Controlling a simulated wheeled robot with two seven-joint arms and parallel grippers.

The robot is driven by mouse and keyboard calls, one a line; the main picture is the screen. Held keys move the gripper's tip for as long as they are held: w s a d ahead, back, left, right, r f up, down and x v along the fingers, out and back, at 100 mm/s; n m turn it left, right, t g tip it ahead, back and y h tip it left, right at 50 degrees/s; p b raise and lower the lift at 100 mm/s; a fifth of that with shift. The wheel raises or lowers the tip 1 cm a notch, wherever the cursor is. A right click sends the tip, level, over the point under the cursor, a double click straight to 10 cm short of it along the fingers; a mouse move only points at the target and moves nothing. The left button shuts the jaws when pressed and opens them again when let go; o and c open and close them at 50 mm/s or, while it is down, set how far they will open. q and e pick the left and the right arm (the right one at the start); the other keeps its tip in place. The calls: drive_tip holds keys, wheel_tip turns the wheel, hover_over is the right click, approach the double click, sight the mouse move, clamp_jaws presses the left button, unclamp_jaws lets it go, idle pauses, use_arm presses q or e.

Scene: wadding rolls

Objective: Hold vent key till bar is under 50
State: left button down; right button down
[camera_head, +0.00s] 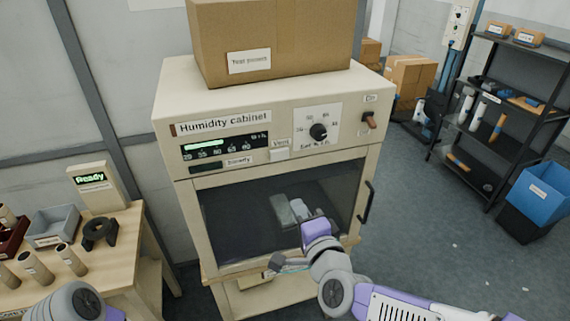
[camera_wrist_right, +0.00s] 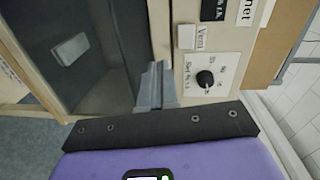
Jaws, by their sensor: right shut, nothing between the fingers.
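The humidity cabinet (camera_head: 168,95) stands in the middle of the head view. Its pale Vent key (camera_head: 279,155) sits under the Vent label, right of the dark bar display (camera_head: 225,147). The lit level is too small to read. My right gripper (camera_head: 298,208) is shut and empty, in front of the door window, below the key and apart from it. In the right wrist view its shut fingers (camera_wrist_right: 153,85) point at the cabinet front, and the Vent key (camera_wrist_right: 186,37) shows beyond them. My left gripper is out of view; only part of that arm shows.
The set knob (camera_head: 318,131) and a rocker switch (camera_head: 369,121) are right of the key. A door handle (camera_head: 367,203) juts out at the right. A carton (camera_head: 290,35) sits on top. A side table (camera_head: 125,225) holds rolls, trays and a Ready display box (camera_head: 95,184).

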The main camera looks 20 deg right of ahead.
drive_tip(key=r, duration=0.1)
drive_tip(key=s+r+m, duration=0.1)
drive_tip(key=r+t, duration=0.1)
drive_tip(key=shift+s+d+r, duration=0.3)
drive_tip(key=p, duration=0.7)
approach(281, 156)
drive_tip(key=w+p, duration=0.1)
drive_tip(key=w, duration=0.5)
drive_tip(key=shift+w+a, duration=0.15)
drive_tip(key=shift+w, duration=0.3)
